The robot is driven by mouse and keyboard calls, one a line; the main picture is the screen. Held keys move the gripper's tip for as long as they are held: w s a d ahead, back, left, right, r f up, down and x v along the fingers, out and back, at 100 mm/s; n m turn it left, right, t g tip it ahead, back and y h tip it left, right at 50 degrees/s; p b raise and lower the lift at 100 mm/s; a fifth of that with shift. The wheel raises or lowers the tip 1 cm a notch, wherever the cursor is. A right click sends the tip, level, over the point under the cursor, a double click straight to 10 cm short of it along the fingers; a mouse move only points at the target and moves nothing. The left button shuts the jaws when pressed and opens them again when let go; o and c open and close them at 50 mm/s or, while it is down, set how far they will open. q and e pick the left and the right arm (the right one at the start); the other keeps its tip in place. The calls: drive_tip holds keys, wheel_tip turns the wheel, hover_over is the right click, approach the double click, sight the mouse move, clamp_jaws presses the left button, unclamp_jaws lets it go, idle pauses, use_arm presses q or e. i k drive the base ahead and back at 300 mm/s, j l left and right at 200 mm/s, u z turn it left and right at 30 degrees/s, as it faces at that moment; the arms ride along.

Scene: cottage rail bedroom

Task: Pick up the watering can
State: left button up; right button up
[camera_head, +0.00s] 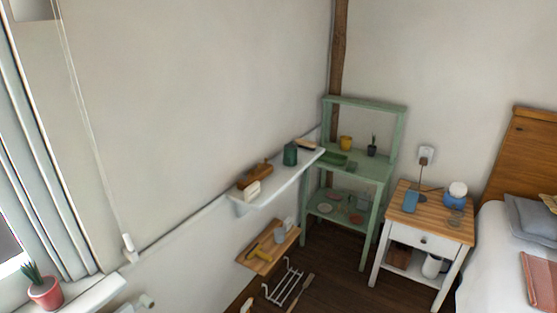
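I cannot make out a watering can for certain. A dark green container (290,155) stands on the white wall shelf (284,184); it is too small to tell whether it has a spout. A white jug-like vessel (432,265) stands on the lower shelf of the nightstand (425,224) at the right. A yellow pot (346,143) stands on the green shelf unit (365,104) in the corner. Neither of my grippers is in view.
A potted plant (45,288) stands on the windowsill at the lower left. A small wooden shelf (262,266) and a white wire rack (284,283) are low by the wall. The bed (505,255) is at the right. Dark floor shows before the nightstand.

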sight(290, 150)
drive_tip(key=i+l+u, duration=0.25)
drive_tip(key=i+l, duration=0.65)
